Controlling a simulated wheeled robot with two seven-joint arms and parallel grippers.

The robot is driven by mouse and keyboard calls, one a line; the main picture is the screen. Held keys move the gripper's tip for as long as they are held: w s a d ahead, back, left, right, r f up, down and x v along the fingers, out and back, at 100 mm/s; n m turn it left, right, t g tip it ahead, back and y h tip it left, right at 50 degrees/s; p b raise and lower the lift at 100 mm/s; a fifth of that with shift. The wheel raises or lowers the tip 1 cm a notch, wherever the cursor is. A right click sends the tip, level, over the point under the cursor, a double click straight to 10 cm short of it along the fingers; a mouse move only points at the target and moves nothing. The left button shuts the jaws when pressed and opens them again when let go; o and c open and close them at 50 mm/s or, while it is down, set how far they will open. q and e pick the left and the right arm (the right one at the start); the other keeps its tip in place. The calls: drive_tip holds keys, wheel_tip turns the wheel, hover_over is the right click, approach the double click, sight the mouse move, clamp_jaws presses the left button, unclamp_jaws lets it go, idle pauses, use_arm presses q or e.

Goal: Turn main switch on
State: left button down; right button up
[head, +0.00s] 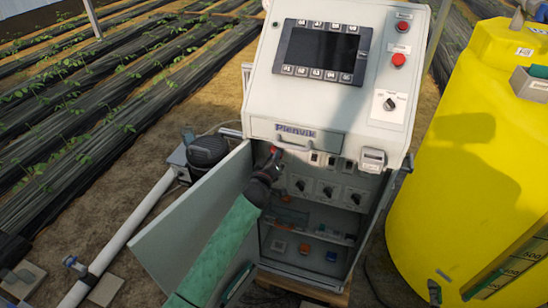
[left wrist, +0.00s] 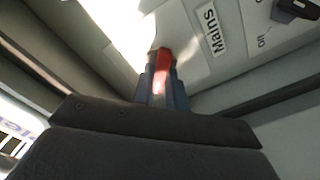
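The main switch has a red handle (left wrist: 162,68), seen in the left wrist view beside a white label reading "Mains" (left wrist: 207,31). My left gripper (left wrist: 161,88) has a dark finger on each side of the red handle and looks shut on it. In the head view my left gripper (head: 272,163) reaches into the open cabinet (head: 340,135), at the upper left under its top panel. A bit of the red handle (head: 275,150) shows at its tip. The fingers partly hide the handle, and I cannot read its on or off position. My right gripper is not in view.
The cabinet door (head: 190,225) stands open to the left, close by my left arm. Several black knobs (head: 327,191) sit right of the gripper. A yellow tank (head: 455,150) stands at the right.

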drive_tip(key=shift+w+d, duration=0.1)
use_arm(q)
drive_tip(key=shift+m, duration=0.3)
drive_tip(key=m+b, duration=0.2)
drive_tip(key=m, duration=1.5)
drive_tip(key=shift+b, duration=0.4)
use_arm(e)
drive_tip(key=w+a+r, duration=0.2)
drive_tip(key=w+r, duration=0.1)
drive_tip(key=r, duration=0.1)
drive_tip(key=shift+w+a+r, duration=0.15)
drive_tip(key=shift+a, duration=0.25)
use_arm(q)
drive_tip(key=shift+m, duration=0.3)
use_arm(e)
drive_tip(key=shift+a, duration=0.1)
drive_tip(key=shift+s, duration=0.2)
